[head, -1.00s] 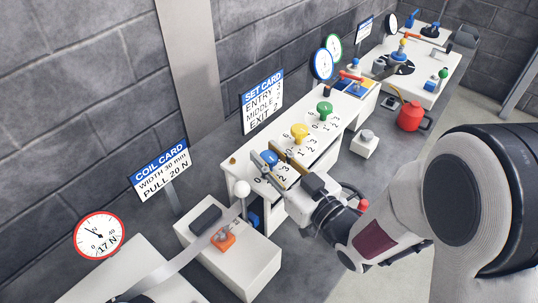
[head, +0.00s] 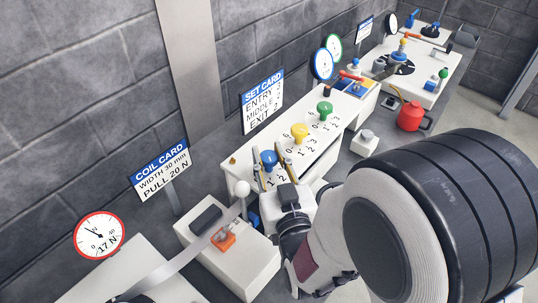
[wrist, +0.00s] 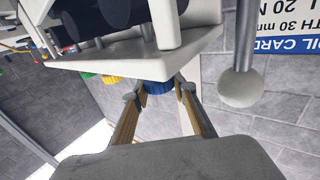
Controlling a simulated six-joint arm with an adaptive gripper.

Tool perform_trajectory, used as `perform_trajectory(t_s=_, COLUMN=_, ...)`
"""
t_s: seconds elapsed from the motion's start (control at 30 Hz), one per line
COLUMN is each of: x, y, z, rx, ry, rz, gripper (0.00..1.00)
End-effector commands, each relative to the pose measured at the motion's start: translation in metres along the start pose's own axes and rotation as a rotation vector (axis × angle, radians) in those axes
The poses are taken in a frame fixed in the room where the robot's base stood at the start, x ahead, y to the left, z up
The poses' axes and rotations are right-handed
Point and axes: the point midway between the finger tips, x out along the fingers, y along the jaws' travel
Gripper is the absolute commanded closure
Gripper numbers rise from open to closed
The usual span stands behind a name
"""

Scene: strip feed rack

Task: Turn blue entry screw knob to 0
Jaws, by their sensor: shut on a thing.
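The blue entry knob (head: 268,158) stands at the near end of the white rack (head: 238,168), beside a printed number scale. My gripper (head: 270,165) has one finger on each side of it and is shut on it. In the wrist view, the blue knob (wrist: 158,88) shows between the fingertips (wrist: 161,90). The fingers partly hide the scale; I cannot tell which number the knob points to.
A yellow knob (head: 300,131) and a green knob (head: 324,108) stand farther along the rack. A white ball-topped post (head: 242,188) is close to the gripper's left. The set card (head: 262,101) stands behind the rack.

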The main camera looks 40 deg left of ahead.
Motion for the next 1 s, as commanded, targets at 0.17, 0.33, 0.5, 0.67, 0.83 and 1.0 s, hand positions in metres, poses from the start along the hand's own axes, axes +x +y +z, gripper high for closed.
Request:
perform_trajectory(t_s=0.17, x=0.0011, y=-0.0018, z=-0.0022, rx=0.0, ry=0.006, rz=0.063, gripper=0.95)
perform_trajectory(t_s=0.33, x=0.0012, y=-0.0015, z=-0.0022, rx=0.001, ry=0.006, rz=0.113, gripper=0.95)
perform_trajectory(t_s=0.5, x=0.0012, y=-0.0007, z=-0.0021, rx=0.0, ry=0.006, rz=0.146, gripper=0.95)
perform_trajectory(t_s=0.67, x=0.0013, y=-0.0005, z=-0.0022, rx=0.001, ry=0.006, rz=0.161, gripper=0.95)
perform_trajectory(t_s=0.83, x=0.0014, y=-0.0003, z=-0.0023, rx=0.001, ry=0.006, rz=0.165, gripper=0.95)
perform_trajectory(t_s=1.0, x=0.0015, y=-0.0002, z=-0.0025, rx=0.001, ry=0.007, rz=0.165, gripper=0.95)
